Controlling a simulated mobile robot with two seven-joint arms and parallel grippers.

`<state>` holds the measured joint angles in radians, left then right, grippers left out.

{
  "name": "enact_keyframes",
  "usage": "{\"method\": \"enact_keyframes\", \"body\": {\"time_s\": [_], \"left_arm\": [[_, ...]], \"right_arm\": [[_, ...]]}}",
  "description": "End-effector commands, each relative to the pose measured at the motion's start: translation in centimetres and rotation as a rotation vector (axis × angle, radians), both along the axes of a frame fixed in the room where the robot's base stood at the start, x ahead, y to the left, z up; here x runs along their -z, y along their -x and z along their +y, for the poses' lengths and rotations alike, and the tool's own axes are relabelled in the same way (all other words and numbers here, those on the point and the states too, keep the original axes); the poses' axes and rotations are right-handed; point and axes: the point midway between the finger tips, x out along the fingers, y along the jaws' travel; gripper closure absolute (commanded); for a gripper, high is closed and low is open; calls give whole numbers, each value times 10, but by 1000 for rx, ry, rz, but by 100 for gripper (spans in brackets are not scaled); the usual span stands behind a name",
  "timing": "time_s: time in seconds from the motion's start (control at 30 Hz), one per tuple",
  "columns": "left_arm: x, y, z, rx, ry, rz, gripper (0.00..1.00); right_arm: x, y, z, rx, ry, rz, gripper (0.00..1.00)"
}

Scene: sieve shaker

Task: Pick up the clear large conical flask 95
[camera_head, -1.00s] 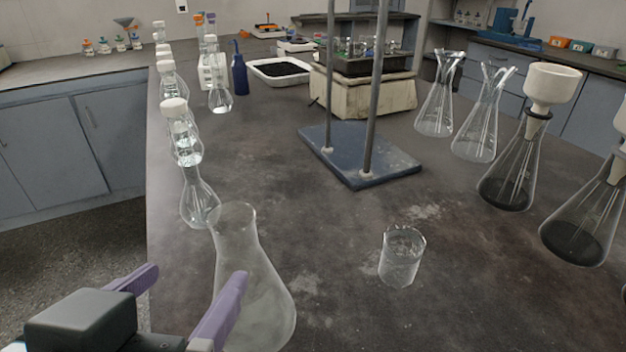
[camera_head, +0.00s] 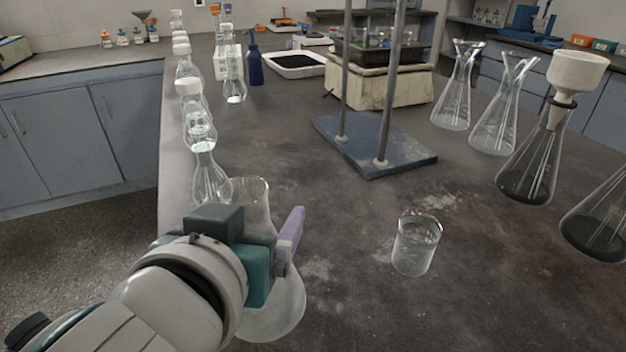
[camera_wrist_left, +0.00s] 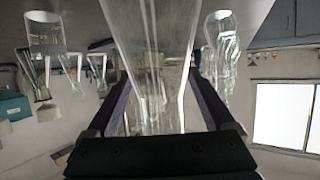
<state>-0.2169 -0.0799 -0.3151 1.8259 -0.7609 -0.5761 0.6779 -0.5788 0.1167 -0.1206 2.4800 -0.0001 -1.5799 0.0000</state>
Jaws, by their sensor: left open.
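The clear large conical flask (camera_head: 277,312) stands upright on the dark bench at the front left, partly hidden behind my left gripper and wrist. My left gripper (camera_head: 290,235) is at the flask's upper part, and one purple finger shows on its right side. In the left wrist view the flask (camera_wrist_left: 150,50) fills the middle between the two open purple fingers (camera_wrist_left: 155,95). I cannot tell whether either finger touches the glass. My right gripper is not in view.
A glass beaker (camera_head: 416,245) stands to the right of the flask. A row of stoppered flasks (camera_head: 199,125) runs along the left bench edge behind it. A blue stand base (camera_head: 375,150) with two rods is further back. Several conical flasks (camera_head: 528,165) stand at the right.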

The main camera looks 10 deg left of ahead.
Motion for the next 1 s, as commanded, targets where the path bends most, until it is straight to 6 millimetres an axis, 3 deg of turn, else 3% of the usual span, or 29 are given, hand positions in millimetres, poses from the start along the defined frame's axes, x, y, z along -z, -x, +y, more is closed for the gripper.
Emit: {"method": "enact_keyframes", "body": {"time_s": [0.33, 1.0], "left_arm": [[3, -8, 1, 0, 0, 0, 14], [3, -7, 1, 0, 0, 1, 89]], "right_arm": [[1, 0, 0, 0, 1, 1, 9], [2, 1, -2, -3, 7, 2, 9]]}}
